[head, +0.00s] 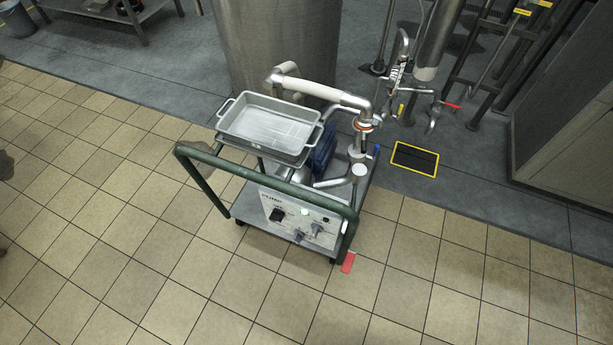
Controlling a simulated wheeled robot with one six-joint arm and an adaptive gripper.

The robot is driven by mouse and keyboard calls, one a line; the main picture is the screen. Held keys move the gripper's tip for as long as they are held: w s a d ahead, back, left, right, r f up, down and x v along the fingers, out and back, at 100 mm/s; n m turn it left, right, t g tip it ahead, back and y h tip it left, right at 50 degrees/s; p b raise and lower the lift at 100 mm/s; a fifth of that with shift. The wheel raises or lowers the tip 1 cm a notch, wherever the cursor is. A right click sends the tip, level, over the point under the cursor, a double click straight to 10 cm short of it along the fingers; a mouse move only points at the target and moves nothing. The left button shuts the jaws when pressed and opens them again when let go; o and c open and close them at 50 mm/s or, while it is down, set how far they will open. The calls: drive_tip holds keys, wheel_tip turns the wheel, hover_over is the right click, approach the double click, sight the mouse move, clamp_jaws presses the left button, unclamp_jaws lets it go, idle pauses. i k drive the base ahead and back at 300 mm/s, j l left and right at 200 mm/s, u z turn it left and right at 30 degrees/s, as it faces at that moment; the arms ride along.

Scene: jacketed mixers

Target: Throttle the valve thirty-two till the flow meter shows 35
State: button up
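A small valve with a red lever handle (451,105) sits on thin pipework at the upper right, behind the pump cart. No number can be read on it, so I cannot tell whether it is valve thirty-two. A narrow upright fitting with pale markings (396,75) stands on the pipe just left of the red lever. It may be the flow meter, but it is too small to read. My gripper is not in view.
A wheeled pump cart (240,212) with a green handle frame, control panel (300,214) and metal tray (268,122) stands in the middle. Behind it is a large steel vessel (280,45). A yellow-edged floor drain (414,159) lies right of it.

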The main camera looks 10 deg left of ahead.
sight(400, 109)
drive_tip(key=k+u, duration=0.1)
drive_tip(key=k, duration=0.5)
drive_tip(key=k+j+u, duration=0.1)
drive_tip(key=k, duration=0.5)
drive_tip(key=u, duration=1.8)
drive_tip(key=l+u, duration=0.25)
drive_tip(key=l, duration=0.75)
drive_tip(key=l+u, duration=0.25)
drive_tip(key=l, duration=0.8)
drive_tip(key=k+l, duration=0.1)
drive_tip(key=l, duration=1.25)
drive_tip(key=k+l, duration=0.1)
drive_tip(key=l, duration=2.6)
drive_tip(key=k+l, duration=0.15)
drive_tip(key=l, duration=1.25)
